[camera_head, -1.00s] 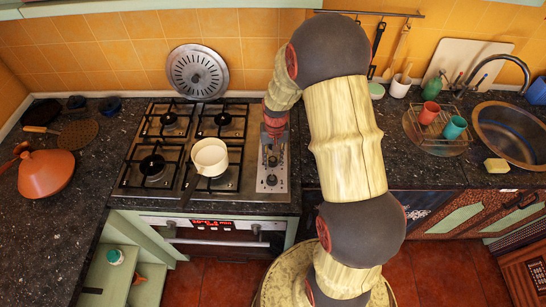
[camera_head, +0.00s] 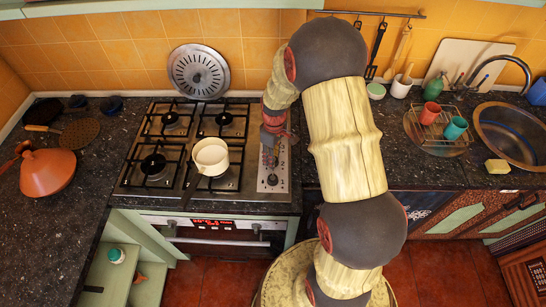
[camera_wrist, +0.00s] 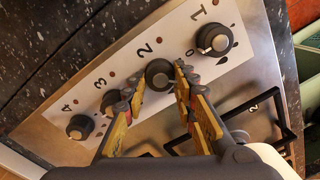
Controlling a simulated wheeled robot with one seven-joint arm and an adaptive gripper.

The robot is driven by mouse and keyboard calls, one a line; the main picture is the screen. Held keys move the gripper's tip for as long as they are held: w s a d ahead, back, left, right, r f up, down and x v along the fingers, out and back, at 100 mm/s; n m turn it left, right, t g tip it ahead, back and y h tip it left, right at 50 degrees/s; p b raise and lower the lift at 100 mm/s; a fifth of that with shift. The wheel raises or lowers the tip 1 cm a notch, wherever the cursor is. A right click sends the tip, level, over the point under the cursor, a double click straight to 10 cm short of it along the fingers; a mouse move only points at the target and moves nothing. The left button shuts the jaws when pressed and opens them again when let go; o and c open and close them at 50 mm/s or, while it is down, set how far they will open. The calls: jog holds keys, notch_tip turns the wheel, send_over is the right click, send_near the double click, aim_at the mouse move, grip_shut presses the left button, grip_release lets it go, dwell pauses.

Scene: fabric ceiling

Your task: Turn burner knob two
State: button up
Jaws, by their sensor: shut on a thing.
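Burner knob two (camera_wrist: 160,73) is a dark round knob beside the printed "2" on the pale control strip (camera_wrist: 120,62). My gripper (camera_wrist: 160,72) has a finger on each side of this knob and is shut on it. In the head view my gripper (camera_head: 269,155) is low over the strip at the right side of the stove and hides knob two. Knob one (camera_wrist: 213,38) is to the right in the wrist view and also shows in the head view (camera_head: 272,180). Knob three (camera_wrist: 112,100) and knob four (camera_wrist: 80,127) are to the left, with knob three close to a finger.
A white pot (camera_head: 210,156) stands on the front right burner. A round perforated metal lid (camera_head: 198,72) leans on the tiled wall behind the stove. An orange tagine (camera_head: 46,173) is on the left counter. The counter right of the strip is clear.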

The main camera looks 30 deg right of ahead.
jog(key=shift+w+n, duration=0.1)
jog(key=shift+n, duration=0.6)
jog(key=o, duration=1.1)
jog(key=shift+o, duration=0.3)
notch_tip(320, 180, up, 12)
jog(key=shift+d, duration=0.2)
jog(key=shift+w, duration=0.1)
